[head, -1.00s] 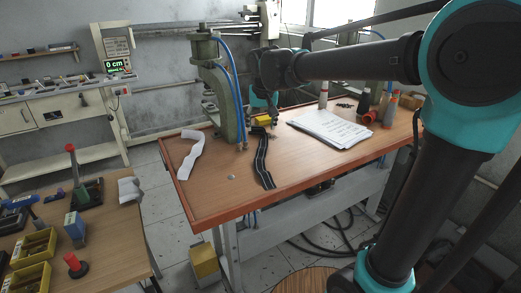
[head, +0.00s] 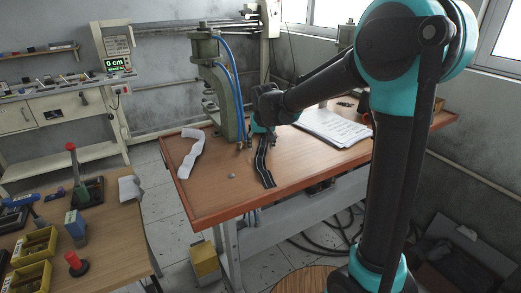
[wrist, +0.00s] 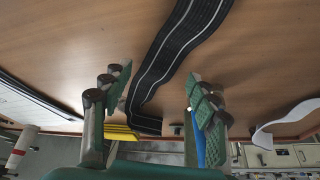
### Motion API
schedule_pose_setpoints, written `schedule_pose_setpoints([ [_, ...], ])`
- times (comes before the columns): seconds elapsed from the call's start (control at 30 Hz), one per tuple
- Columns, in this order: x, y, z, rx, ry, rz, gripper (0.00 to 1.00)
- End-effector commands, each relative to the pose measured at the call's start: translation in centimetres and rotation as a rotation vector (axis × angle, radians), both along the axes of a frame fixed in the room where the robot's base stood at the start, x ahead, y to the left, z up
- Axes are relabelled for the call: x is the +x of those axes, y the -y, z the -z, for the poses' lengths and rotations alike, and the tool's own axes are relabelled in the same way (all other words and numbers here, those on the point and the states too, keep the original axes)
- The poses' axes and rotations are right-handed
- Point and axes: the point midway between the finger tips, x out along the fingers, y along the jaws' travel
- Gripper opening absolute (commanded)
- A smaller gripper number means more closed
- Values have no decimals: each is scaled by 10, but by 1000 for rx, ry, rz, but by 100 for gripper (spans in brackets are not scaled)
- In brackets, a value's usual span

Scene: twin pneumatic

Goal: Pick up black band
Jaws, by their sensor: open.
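The black band (head: 263,165), with pale lengthwise stripes, lies on the wooden table (head: 215,207) and its near end reaches the front edge. In the wrist view the black band (wrist: 172,65) runs from the top edge down between the fingers of my gripper (wrist: 160,98). My gripper is open, one finger on each side of the band, with nothing held. I cannot tell whether the fingers touch the band.
A green press (head: 229,90) with blue hoses stands just left of my gripper. A white strip (head: 190,153) lies at the table's left. A stack of papers (head: 333,127) lies to the right. A yellow object (wrist: 120,133) shows beyond the band in the wrist view.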

Motion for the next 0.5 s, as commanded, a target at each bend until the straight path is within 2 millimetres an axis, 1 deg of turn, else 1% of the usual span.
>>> schedule_pose_setpoints([
  [0.23,1,0,2,0,0,0,59],
  [0.27,1,0,2,0,0,0,57],
  [0.5,1,0,2,0,0,0,27],
])
